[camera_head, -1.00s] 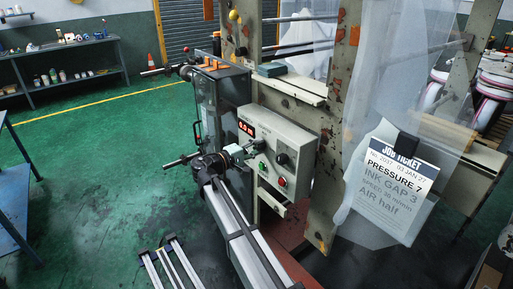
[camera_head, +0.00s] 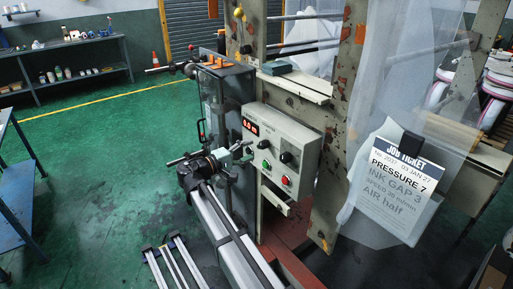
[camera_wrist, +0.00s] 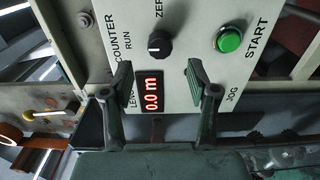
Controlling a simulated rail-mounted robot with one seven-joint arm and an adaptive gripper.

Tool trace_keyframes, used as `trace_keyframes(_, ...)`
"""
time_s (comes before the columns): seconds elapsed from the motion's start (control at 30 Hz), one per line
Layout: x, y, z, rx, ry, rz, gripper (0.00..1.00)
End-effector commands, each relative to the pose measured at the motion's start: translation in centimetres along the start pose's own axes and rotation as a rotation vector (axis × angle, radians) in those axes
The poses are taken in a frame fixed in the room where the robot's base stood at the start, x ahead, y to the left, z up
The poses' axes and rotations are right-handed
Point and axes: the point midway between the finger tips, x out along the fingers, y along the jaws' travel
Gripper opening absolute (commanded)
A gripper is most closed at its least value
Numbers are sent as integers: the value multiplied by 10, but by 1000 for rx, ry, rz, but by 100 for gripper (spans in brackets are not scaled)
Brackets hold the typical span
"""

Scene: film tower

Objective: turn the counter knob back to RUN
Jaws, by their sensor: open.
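The counter knob (camera_wrist: 160,45) is black and round, between the RUN and ZERO labels on the pale control panel (camera_wrist: 192,20). A white mark shows on its face; its exact direction is hard to tell. The knob also shows in the head view (camera_head: 263,144). My gripper (camera_wrist: 158,88) is open and empty. Its two fingers are wide apart, below the knob in the wrist view and not around it. In the head view my gripper (camera_head: 245,149) is in front of the panel's left side.
A red display (camera_wrist: 152,91) reads 0.0 m. A green START button (camera_wrist: 229,39) is beside the knob. A second black knob (camera_head: 286,157) and a red button (camera_head: 286,180) are farther right. A job ticket (camera_head: 405,190) hangs at right.

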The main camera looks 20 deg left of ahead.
Motion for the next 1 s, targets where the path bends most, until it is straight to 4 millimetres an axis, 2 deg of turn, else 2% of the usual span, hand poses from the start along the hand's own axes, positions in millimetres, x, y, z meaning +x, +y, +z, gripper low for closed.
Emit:
trace_keyframes(0.03, -12, 0, -1, 0, 4, 0, 59)
trace_keyframes(0.2, -39, 0, -1, 0, 2, 1, 59)
trace_keyframes(0.4, -56, 0, 0, 0, 1, 1, 59)
trace_keyframes(0.9, -58, 0, -1, 1, 3, 1, 59)
trace_keyframes(1.0, -58, -6, -4, 4, 18, -30, 59)
